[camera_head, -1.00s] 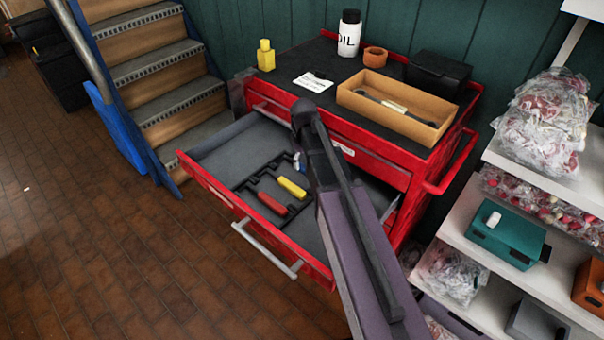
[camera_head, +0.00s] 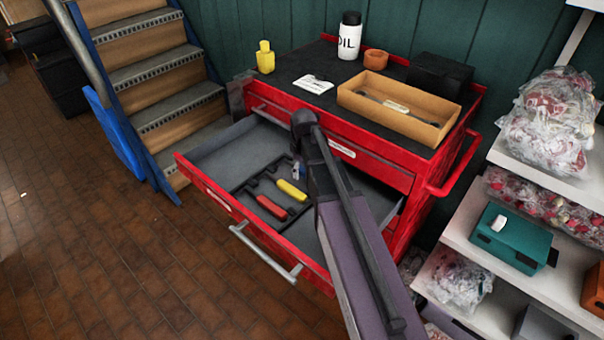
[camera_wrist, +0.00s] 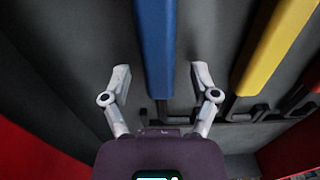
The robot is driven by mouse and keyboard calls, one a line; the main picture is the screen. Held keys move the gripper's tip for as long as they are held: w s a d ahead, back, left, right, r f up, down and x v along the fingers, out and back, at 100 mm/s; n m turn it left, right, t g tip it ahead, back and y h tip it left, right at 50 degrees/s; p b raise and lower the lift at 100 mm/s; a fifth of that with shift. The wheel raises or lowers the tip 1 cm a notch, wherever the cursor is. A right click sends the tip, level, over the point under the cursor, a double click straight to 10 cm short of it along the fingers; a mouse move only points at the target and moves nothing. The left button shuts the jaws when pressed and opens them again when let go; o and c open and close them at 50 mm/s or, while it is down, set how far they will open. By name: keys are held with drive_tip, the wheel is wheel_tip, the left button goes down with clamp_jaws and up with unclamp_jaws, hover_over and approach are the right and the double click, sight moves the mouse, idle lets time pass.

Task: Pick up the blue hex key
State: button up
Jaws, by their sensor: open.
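The blue hex key (camera_wrist: 156,45) fills the upper middle of the wrist view, its blue handle lying lengthwise. My gripper (camera_wrist: 158,75) is open, with one fingertip on each side of the blue handle and gaps showing between. In the head view a small bit of blue (camera_head: 297,170) shows beside my arm, which hides most of the key. A yellow-handled tool (camera_head: 291,189) and a red-handled tool (camera_head: 271,207) lie to its left in the black holder (camera_head: 247,188) inside the open drawer. The yellow handle (camera_wrist: 275,45) is right of the gripper in the wrist view.
The open red drawer (camera_head: 215,198) has bare floor at its far left. Shelves with bagged goods (camera_head: 547,125) stand at the right.

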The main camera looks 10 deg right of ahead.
sight(303, 169)
clamp_jaws()
drive_tip(key=shift+r, duration=0.1)
idle(0.3)
wheel_tip(303, 169, up, 4)
drive_tip(key=p, duration=0.4)
drive_tip(key=s, duration=0.5)
drive_tip(key=s+a, duration=0.1)
drive_tip(key=s, duration=0.4)
drive_tip(key=s+a+p, duration=0.1)
drive_tip(key=s, duration=0.5)
drive_tip(key=shift+r, duration=0.4)
drive_tip(key=shift+d, duration=0.1)
